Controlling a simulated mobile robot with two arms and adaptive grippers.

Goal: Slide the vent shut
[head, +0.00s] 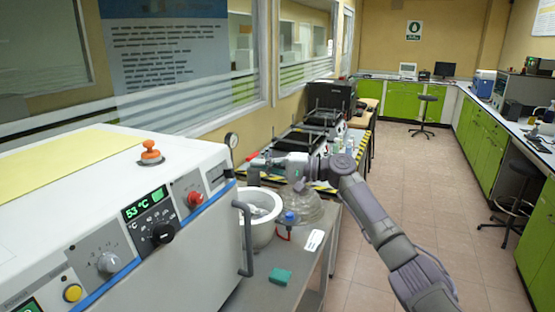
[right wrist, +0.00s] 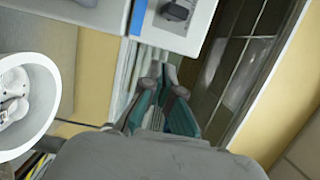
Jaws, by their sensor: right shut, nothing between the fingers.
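The white oven (head: 190,240) stands at the left in the head view, with a 53 °C display on its front. An orange knob (head: 150,154) stands on its top. I cannot make out for sure which part is the vent, or whether it is open. My right gripper (head: 256,161) is just beyond the oven's right end, small and partly blurred into the background. In the right wrist view its teal-padded fingers (right wrist: 163,76) are shut and empty, with the tips near a pale edge below a white panel (right wrist: 178,28). My left gripper is out of view.
A white bowl (head: 262,213) stands on the grey bench beside the oven's handle (head: 244,238). The tiled floor (head: 425,215) at right is open.

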